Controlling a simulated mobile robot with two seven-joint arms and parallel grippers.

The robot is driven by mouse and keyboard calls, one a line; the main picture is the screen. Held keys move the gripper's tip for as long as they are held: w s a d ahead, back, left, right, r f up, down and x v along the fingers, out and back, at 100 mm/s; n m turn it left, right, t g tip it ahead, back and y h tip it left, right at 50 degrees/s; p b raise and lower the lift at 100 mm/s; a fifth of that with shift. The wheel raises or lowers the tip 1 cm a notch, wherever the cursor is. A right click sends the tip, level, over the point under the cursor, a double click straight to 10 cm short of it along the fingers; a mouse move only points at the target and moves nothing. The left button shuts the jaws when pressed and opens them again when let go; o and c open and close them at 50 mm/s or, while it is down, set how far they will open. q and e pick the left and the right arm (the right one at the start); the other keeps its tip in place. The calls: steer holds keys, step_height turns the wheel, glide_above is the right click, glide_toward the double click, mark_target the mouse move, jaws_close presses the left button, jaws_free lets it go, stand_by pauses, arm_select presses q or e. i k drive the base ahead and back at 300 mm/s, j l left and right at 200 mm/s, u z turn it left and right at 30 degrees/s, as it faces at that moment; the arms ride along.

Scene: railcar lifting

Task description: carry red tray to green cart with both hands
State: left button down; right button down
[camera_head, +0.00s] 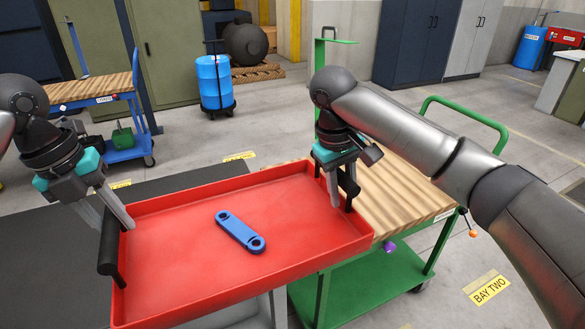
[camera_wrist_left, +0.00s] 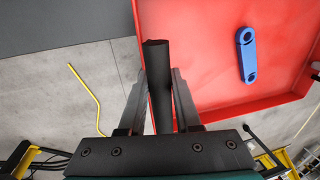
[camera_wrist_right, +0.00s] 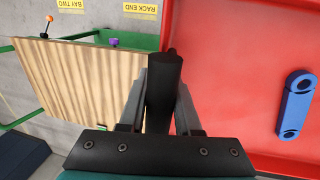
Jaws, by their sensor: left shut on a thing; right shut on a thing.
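The red tray (camera_head: 170,245) holds a blue link (camera_head: 240,231) lying flat inside. My left gripper (camera_head: 122,216) is shut on the tray's black left handle (camera_head: 108,246), which shows between the fingers in the left wrist view (camera_wrist_left: 158,75). My right gripper (camera_head: 335,190) is shut on the black right handle, clear between the fingers in the right wrist view (camera_wrist_right: 164,88). The green cart (camera_head: 400,195) has a wooden top and lower green shelf. The tray's right side overlaps the cart's near-left part in the head view; I cannot tell whether they touch.
A dark grey surface (camera_head: 40,260) lies left of the tray. A blue cart (camera_head: 100,92) with a wooden top stands back left, and a blue drum (camera_head: 214,82) behind. A "BAY TWO" floor label (camera_head: 489,289) is right of the green cart. The cart's push handle (camera_head: 465,112) rises behind my right arm.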

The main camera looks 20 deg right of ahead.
mark_target(368, 182)
steer(key=i+l, duration=0.15)
steer(key=l, duration=0.2)
steer(key=i+l, duration=0.15)
steer(key=l, duration=0.2)
steer(key=i+l, duration=0.2)
steer(key=l, duration=0.2)
steer(key=i+l, duration=0.15)
steer(key=l, duration=0.2)
steer(key=i+l, duration=0.15)
steer(key=l, duration=0.2)
steer(key=i+l, duration=0.15)
steer(key=l, duration=0.2)
steer(key=i+l, duration=0.2)
steer(key=l, duration=0.15)
